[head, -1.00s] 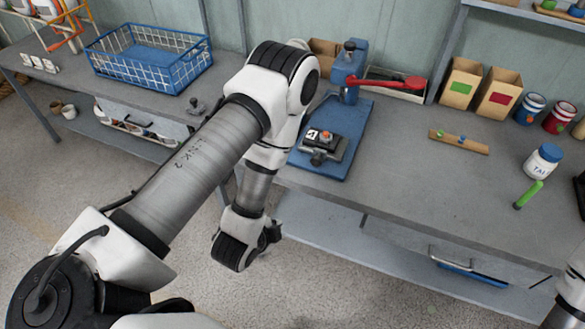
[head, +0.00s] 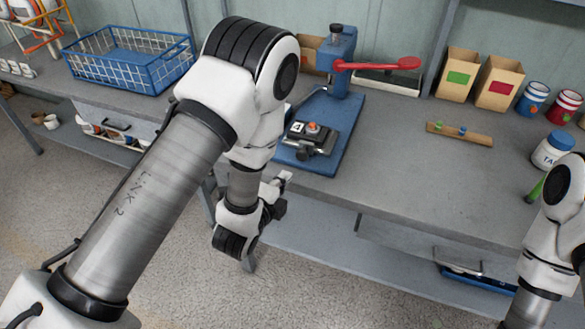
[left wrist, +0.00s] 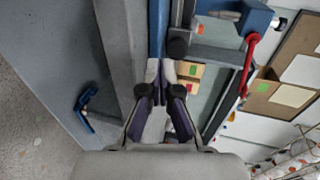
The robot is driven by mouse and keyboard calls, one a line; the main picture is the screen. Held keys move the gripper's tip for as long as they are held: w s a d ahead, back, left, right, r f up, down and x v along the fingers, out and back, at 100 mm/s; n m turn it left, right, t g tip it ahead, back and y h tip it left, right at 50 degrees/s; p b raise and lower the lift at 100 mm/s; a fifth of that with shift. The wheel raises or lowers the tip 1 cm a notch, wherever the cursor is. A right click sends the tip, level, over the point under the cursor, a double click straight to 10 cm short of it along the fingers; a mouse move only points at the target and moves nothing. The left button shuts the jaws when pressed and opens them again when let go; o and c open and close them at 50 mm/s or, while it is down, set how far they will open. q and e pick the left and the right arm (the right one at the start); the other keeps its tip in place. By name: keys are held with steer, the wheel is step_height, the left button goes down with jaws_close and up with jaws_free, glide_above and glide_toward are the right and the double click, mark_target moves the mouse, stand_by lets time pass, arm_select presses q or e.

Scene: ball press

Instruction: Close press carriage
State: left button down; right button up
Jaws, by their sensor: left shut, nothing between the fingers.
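The blue press (head: 342,55) stands on the bench with its red lever (head: 385,64) pointing right. Its dark carriage (head: 311,138) sits at the front end of the blue base plate (head: 348,125), away from the column. An orange-red ball or knob (head: 313,128) and a white label show on the carriage. My left gripper (head: 286,177) is in front of the bench edge, below and left of the carriage, apart from it. In the left wrist view its fingertips (left wrist: 161,70) are together and empty, with the red lever (left wrist: 248,62) beyond on the right.
A blue wire basket (head: 130,60) stands on the bench at left. Two cardboard boxes (head: 457,75), paint jars (head: 532,98), a wooden strip (head: 459,134) and a white jar (head: 552,150) lie right of the press. The bench between is clear.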

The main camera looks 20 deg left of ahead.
mark_target(293, 164)
arm_select(q)
steer(key=x, duration=0.2)
steer(key=r+p+x, duration=0.1)
steer(key=x, duration=0.2)
steer(key=shift+w, duration=0.45)
steer(key=shift+w, duration=0.15)
steer(key=w+b, duration=0.2)
steer(key=w, duration=0.5)
steer(key=w+b, duration=0.3)
steer(key=w, duration=0.4)
steer(key=shift+w+d, duration=0.25)
steer(key=shift+w, duration=0.15)
steer(key=shift+w+b, duration=0.2)
steer(key=shift+b, duration=0.1)
steer(key=shift+r, duration=0.25)
